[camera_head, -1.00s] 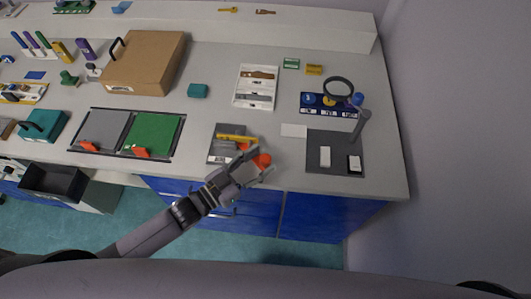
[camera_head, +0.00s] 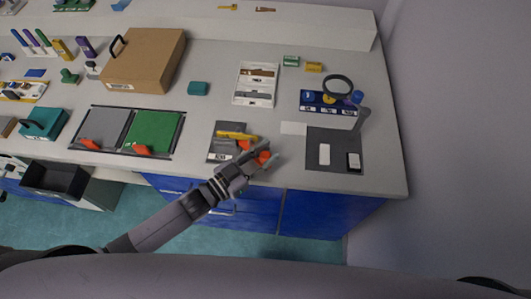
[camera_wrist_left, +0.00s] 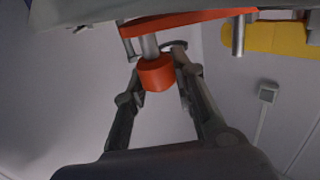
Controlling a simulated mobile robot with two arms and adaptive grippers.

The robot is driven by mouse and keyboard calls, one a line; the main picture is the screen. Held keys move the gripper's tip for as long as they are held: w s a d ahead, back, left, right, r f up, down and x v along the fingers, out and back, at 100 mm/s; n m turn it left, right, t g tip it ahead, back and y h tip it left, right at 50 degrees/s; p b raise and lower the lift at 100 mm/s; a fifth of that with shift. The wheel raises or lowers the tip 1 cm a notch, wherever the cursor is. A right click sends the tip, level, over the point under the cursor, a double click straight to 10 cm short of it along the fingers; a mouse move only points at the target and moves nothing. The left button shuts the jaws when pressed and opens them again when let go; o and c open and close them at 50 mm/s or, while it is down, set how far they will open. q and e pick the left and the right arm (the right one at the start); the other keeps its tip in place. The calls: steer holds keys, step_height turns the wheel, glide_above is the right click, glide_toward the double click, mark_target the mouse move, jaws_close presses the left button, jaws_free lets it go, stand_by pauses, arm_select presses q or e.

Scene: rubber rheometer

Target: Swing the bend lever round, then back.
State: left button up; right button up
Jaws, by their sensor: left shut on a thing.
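The bend lever (camera_wrist_left: 190,20) is a flat red-orange arm with a short red knob (camera_wrist_left: 157,72) on a metal pin. In the head view the lever's orange-red end (camera_head: 263,157) shows at the front edge of a small bending device, beside its yellow bar (camera_head: 237,135). The yellow part (camera_wrist_left: 280,38) is also at upper right in the wrist view. My left gripper (camera_head: 266,156) is shut on the knob, with one finger on each side of it in the wrist view (camera_wrist_left: 157,62). The gripper partly hides the lever in the head view. My right gripper is not in view.
The device's grey base (camera_head: 217,155) lies near the bench's front edge. A dark mat (camera_head: 335,140) with two small blocks and a magnifier (camera_head: 337,86) stand to the right. A grey and green panel (camera_head: 153,131) lies to the left. A white tray (camera_head: 255,84) is behind.

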arm_select(q)
jaws_close()
stand_by(0.3)
steer(key=shift+w+d+n+t+y, duration=0.65)
steer(key=shift+n+t+y, duration=0.25)
steer(key=shift+w+d+n+t+y, duration=0.3)
steer(key=shift+w+n+t+y, duration=0.35)
steer(key=shift+y, duration=0.25)
steer(key=o, duration=0.7)
jaws_free()
steer(key=shift+o, duration=0.2)
